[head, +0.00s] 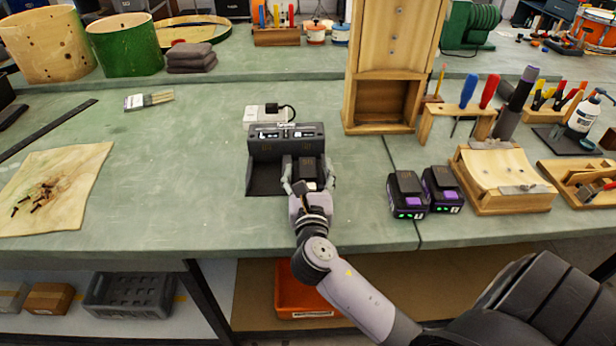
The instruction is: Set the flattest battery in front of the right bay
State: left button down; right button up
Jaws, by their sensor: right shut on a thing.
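The dark double charger (287,141) stands mid-bench with two bays side by side. Its left bay (265,179) looks empty. My right gripper (307,186) is at the front of the right bay, shut on a dark battery (309,169). The fingers cover the battery's sides, and its charge lights are hidden. I cannot tell whether it is seated in the bay. Two black and purple batteries, a left one (406,194) and a right one (442,189), stand close together to the right, with green lights on their fronts. My left gripper is out of view.
A wooden cabinet (384,60) stands behind and right of the charger. A wooden cradle (503,180) sits right of the two batteries. The bench is clear left of the charger, up to a stained cloth (75,165). The bench's front edge is close.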

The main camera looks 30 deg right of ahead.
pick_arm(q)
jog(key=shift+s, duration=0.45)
pick_arm(e)
jog(key=shift+f, duration=0.1)
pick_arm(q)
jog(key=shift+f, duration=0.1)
pick_arm(e)
jog(key=shift+f, duration=0.2)
jog(key=o, duration=1.4)
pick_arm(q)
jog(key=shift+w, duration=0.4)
pick_arm(e)
jog(key=shift+r, duration=0.1)
